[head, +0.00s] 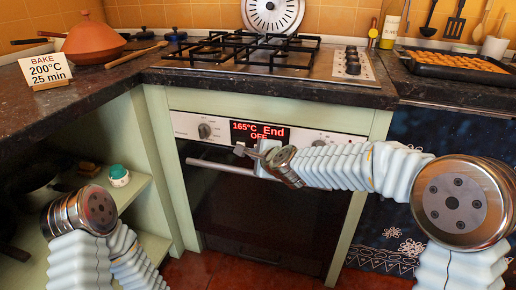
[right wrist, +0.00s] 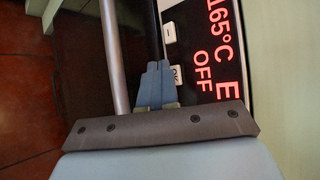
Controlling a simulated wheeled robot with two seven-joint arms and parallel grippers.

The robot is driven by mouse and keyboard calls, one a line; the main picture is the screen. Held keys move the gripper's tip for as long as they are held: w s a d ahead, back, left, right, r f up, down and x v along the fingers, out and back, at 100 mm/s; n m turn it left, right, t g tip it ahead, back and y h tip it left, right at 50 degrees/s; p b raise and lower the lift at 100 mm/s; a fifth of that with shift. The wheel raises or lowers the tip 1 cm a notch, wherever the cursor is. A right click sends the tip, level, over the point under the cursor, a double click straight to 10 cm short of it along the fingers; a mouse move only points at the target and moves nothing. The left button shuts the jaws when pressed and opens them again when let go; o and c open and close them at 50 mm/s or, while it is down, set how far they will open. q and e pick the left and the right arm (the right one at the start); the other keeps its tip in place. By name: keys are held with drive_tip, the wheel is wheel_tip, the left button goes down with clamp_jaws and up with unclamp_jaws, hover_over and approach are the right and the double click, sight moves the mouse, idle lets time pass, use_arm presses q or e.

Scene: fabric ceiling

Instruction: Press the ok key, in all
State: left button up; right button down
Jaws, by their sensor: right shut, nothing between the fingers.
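The oven display (head: 259,132) reads "165°C End OFF" in red; it also shows, turned sideways, in the right wrist view (right wrist: 213,50). The ok key (right wrist: 175,75) is a small white key below the display, partly hidden by my right fingers. A minus key (right wrist: 168,34) sits beside it. My right gripper (head: 240,150) is shut and empty, its tips at the panel under the display; in the right wrist view the tips (right wrist: 158,66) overlap the ok key's edge. I cannot tell whether they touch it. My left arm is at the lower left; its gripper does not show.
A card (head: 46,69) reads "BAKE 200°C 25 min". The oven handle (head: 215,166) runs just below the panel, close to my right fingers. A knob (head: 204,131) is left of the display. The hob (head: 250,55) is above.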

drive_tip(key=shift+w+d, duration=0.1)
drive_tip(key=shift+w, duration=0.15)
drive_tip(key=shift+w+d, duration=0.2)
drive_tip(key=shift+w, duration=0.3)
idle(0.8)
drive_tip(key=shift+s, duration=0.15)
drive_tip(key=shift+s+a, duration=0.3)
drive_tip(key=shift+s, duration=0.4)
drive_tip(key=shift+s+a, duration=0.25)
drive_tip(key=shift+s, duration=0.55)
drive_tip(key=shift+s+a, duration=0.25)
drive_tip(key=shift+s, duration=0.55)
drive_tip(key=shift+s+a, duration=0.25)
drive_tip(key=shift+s, duration=0.55)
